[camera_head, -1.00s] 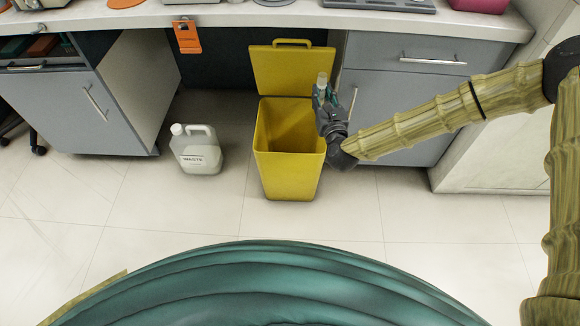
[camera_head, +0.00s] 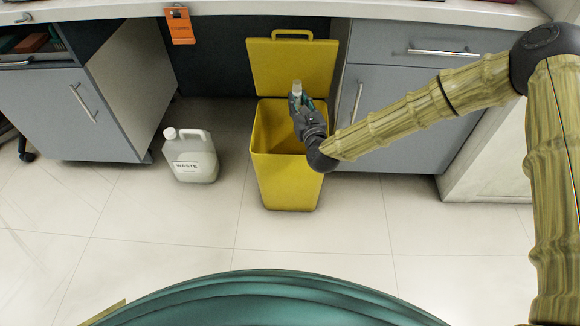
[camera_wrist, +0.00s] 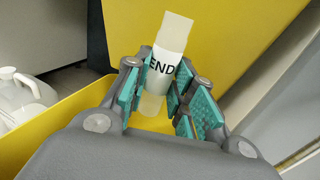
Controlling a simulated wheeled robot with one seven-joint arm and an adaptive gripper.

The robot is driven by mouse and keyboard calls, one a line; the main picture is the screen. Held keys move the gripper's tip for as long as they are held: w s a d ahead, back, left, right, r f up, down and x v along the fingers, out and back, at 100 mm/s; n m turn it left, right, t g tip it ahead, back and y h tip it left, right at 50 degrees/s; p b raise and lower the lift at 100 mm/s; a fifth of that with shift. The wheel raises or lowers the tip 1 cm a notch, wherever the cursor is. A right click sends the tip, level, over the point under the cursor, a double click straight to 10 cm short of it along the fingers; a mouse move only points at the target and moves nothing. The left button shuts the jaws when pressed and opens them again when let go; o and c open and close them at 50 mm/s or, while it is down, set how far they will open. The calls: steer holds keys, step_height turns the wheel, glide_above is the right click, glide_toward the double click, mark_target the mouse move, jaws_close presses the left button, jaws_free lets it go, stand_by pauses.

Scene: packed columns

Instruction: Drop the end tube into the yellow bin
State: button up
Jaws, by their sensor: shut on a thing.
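The end tube (camera_wrist: 166,62) has a pale, translucent body and a white label reading "END". My gripper (camera_wrist: 160,88) is shut on it, with teal pads on both sides of the tube. In the head view the tube (camera_head: 297,87) points up from my gripper (camera_head: 301,103), above the right part of the yellow bin's opening. The yellow bin (camera_head: 285,185) stands on the floor with its lid (camera_head: 292,65) raised at the back. My gripper hides part of the bin's opening, and the bin's inside bottom is not clearly visible.
A white jug labelled "WASTE" (camera_head: 191,160) stands on the floor left of the bin. Grey cabinets (camera_head: 395,110) flank the bin under a white counter (camera_head: 350,10). An orange clipboard-like tag (camera_head: 180,26) hangs at the counter edge. The floor in front is clear.

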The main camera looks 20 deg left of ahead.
step_height(320, 180, down, 5)
steer(key=shift+r+b, duration=0.15)
steer(key=shift+b, duration=1)
steer(key=o, duration=1.1)
steer(key=v, duration=1.2)
